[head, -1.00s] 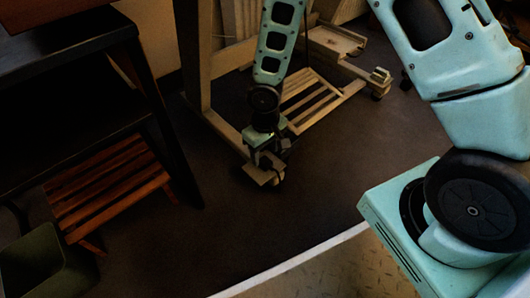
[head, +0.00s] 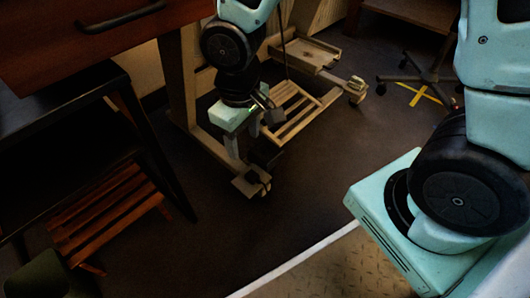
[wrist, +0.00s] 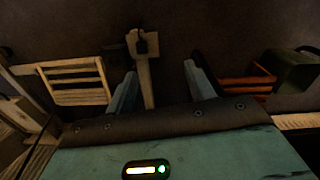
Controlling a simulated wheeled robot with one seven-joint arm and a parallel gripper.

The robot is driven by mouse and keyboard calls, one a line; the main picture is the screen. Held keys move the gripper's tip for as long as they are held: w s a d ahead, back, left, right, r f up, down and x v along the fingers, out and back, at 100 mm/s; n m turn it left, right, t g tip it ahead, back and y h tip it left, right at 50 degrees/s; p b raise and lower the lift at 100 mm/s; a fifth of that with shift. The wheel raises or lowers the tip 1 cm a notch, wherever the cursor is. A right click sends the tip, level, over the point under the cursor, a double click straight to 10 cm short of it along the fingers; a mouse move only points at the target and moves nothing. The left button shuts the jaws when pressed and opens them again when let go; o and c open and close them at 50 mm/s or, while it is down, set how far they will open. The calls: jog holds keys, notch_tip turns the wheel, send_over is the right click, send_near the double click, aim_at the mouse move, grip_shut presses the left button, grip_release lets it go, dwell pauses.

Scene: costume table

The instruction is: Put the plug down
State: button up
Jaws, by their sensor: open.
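I cannot make out a plug in either view. My gripper (head: 243,150) hangs in front of the pale wooden frame in the head view, pointing down. In the wrist view its two fingers stand apart (wrist: 160,72), open, with nothing held between them. Beyond the fingers, the frame's wooden foot (wrist: 143,80) shows with its caster above the dark floor. The foot also shows just below my gripper in the head view (head: 247,187).
A slatted wooden rack (head: 292,112) lies behind my gripper. A dark table (head: 60,110) stands left, with a reddish slatted stool (head: 100,210) and green bin (head: 38,277). A drawer front (head: 60,50) is upper left. Open floor (head: 200,245) lies between.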

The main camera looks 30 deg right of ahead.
jog(key=s+a+r+n, duration=0.1)
jog(key=s+r+n, duration=0.1)
jog(key=s+r, duration=0.6)
jog(key=s, duration=0.4)
jog(key=shift+s+a+y, duration=0.25)
jog(key=shift+a+y, duration=0.05)
notch_tip(320, 180, up, 52)
jog(key=p, duration=5.2)
